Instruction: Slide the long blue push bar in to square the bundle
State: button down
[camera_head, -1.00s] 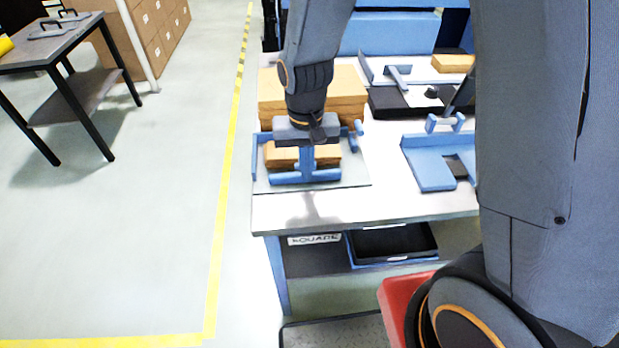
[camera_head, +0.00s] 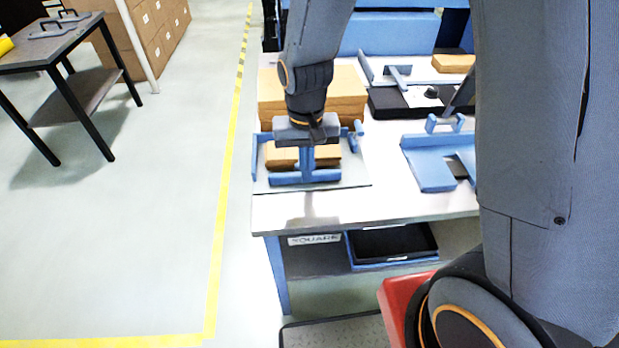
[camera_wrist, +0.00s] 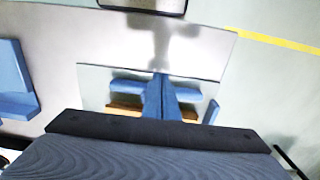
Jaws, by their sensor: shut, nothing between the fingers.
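The long blue push bar (camera_head: 284,179) lies across the near side of the brown bundle (camera_head: 329,159), on a grey plate on the bench. The bar also shows in the wrist view (camera_wrist: 128,87), on both sides of my fingers. The bundle shows there as a thin brown strip (camera_wrist: 122,106). My gripper (camera_head: 307,177) points down, its blue fingers shut with nothing between them. The fingertips (camera_wrist: 160,76) are at the middle of the bar; I cannot tell whether they touch it. My gripper hides part of the bundle, and any gap between bar and bundle is unclear.
A larger brown stack (camera_head: 347,88) stands behind the bundle. A blue post (camera_head: 255,158) stands left of the plate. A blue fixture with a handle (camera_head: 428,170) is to the right. The bench front (camera_head: 390,204) is clear. A dark tray (camera_head: 394,242) sits on the lower shelf.

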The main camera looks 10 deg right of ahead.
dwell(0.6)
jog(key=shift+w, duration=2.55)
jog(key=shift+s+p, duration=1.05)
jog(key=shift+s, duration=1.55)
notch_tip(320, 180, up, 7)
jog(key=p, duration=0.6)
